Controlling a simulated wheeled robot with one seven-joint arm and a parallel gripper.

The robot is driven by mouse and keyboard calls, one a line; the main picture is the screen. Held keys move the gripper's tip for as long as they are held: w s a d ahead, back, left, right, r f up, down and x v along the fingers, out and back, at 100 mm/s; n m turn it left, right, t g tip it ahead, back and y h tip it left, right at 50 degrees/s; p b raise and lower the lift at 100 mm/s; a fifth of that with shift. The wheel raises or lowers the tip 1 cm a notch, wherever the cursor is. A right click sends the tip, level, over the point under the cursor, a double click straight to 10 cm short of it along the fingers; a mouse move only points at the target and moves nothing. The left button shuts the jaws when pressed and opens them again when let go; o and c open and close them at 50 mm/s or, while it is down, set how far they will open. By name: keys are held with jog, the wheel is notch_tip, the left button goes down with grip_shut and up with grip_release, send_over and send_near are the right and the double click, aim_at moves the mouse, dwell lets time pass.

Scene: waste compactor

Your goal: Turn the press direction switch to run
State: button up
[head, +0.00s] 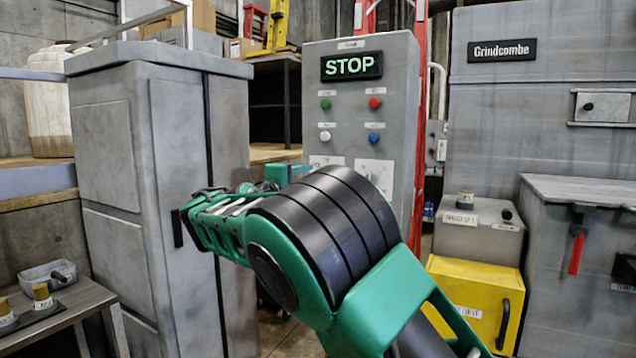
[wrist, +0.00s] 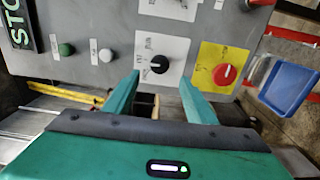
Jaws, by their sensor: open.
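The grey control panel (head: 345,110) has a lit STOP display (head: 351,66). In the wrist view it appears turned on its side. A black rotary knob (wrist: 158,64) sits on a white plate, with small lettering too blurred to read surely. A second white plate (wrist: 168,8) is cut off at the top edge. I cannot tell for certain which plate is the press direction switch. My gripper (wrist: 160,78) is open and empty, with its green fingertips on either side of the black knob's plate in the picture. I see no clear contact. In the head view my arm hides much of the panel's lower part.
A red knob on a yellow plate (wrist: 225,74) is close to the right fingertip. Green (wrist: 66,49) and white (wrist: 105,55) buttons are to the left. A grey cabinet (head: 165,200) stands left of the panel; a yellow box (head: 475,300) stands at right.

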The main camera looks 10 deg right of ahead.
jog(key=x, duration=0.8)
jog(key=shift+d, duration=0.25)
jog(key=shift+w, duration=0.1)
jog(key=shift+c, duration=0.2)
jog(key=c, duration=1)
